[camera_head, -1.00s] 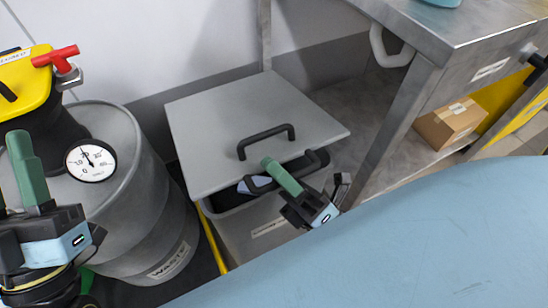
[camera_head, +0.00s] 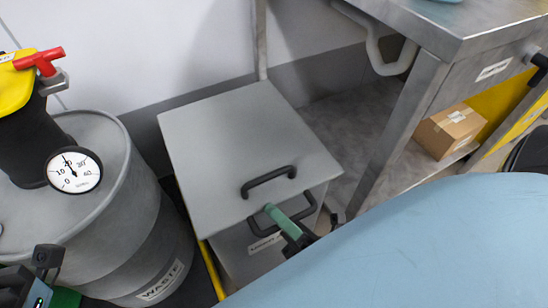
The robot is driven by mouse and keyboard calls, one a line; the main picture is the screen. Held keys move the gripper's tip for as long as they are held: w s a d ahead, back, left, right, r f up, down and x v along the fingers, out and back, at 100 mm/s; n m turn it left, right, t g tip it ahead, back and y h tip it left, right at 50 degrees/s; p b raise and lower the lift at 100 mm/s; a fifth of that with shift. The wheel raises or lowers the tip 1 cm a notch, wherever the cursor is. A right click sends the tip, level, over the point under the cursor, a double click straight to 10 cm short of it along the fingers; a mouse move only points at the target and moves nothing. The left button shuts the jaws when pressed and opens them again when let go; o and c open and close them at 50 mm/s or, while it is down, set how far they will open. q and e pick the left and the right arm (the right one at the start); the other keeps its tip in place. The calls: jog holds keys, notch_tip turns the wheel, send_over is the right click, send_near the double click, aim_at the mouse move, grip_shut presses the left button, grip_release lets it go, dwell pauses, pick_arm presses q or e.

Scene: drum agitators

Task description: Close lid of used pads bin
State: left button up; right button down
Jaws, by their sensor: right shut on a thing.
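The used pads bin (camera_head: 238,262) is a grey box on the floor with a flat grey lid (camera_head: 235,130) over its top. The lid carries a dark handle (camera_head: 268,180) near its front edge. A second dark handle (camera_head: 303,213) is on the bin's front, just below the lid. My right gripper (camera_head: 272,210), with green fingers, is shut on this front handle; the blue body in the foreground hides part of its wrist. No dark opening shows under the lid's front edge.
A grey waste drum (camera_head: 150,235) with a round gauge (camera_head: 74,170) stands left of the bin. A steel table (camera_head: 450,60) stands at the right, with a cardboard box (camera_head: 452,130) on its lower shelf. The bin stands close to the wall.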

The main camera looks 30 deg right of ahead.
jog(key=shift+s+a+f, duration=0.1)
jog(key=shift+s+f, duration=0.1)
jog(key=shift+s, duration=0.15)
jog(key=c, duration=1.7)
grip_release()
jog(key=shift+s+r, duration=0.1)
jog(key=shift+p+v, duration=0.3)
jog(key=shift+v, duration=3.4)
